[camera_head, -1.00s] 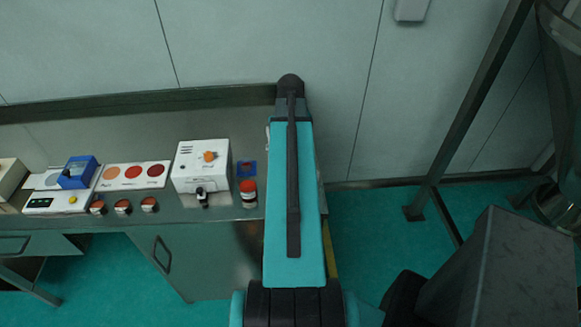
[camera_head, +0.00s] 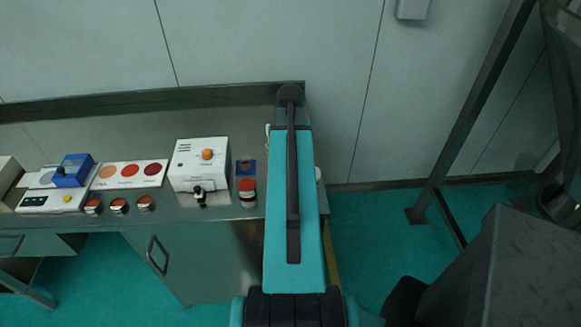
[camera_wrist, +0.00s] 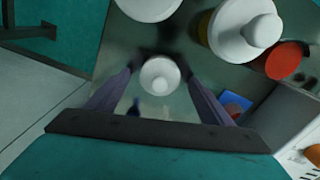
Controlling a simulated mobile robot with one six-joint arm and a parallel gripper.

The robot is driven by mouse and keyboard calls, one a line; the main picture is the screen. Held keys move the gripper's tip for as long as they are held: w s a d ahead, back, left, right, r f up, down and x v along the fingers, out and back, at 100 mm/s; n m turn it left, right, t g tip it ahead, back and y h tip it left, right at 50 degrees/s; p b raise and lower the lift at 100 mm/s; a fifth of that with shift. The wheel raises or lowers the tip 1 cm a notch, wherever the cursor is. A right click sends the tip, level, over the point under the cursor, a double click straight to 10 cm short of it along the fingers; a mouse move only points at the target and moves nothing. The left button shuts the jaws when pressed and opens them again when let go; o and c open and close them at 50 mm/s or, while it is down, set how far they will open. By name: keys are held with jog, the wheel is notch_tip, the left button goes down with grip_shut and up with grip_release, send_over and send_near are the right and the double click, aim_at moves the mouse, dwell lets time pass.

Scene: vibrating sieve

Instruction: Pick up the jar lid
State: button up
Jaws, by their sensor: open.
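In the wrist view a small round white lid with a raised knob (camera_wrist: 160,75) lies between the fingertips of my gripper (camera_wrist: 162,70). The gripper is open, with a dark finger on each side of the lid. I cannot tell whether either finger touches it or how far below them it is. A larger white knobbed lid (camera_wrist: 243,30) sits on a yellowish jar at the upper right. Another round white top (camera_wrist: 149,5) is cut off by the upper edge. In the head view my arm hides the gripper and the lid.
A red-topped jar (camera_head: 247,190) stands beside a white box with an orange knob (camera_head: 200,165). Several small red-topped pots and a card with coloured discs (camera_head: 132,173) are farther left on the steel bench (camera_head: 215,118). The bench ends just right of my arm.

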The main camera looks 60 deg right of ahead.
jog(key=shift+f, duration=0.3)
dwell(0.4)
jog(key=c, duration=1.1)
jog(key=shift+r, duration=0.15)
jog(key=shift+r+b, duration=1.35)
jog(key=shift+r, duration=3.55)
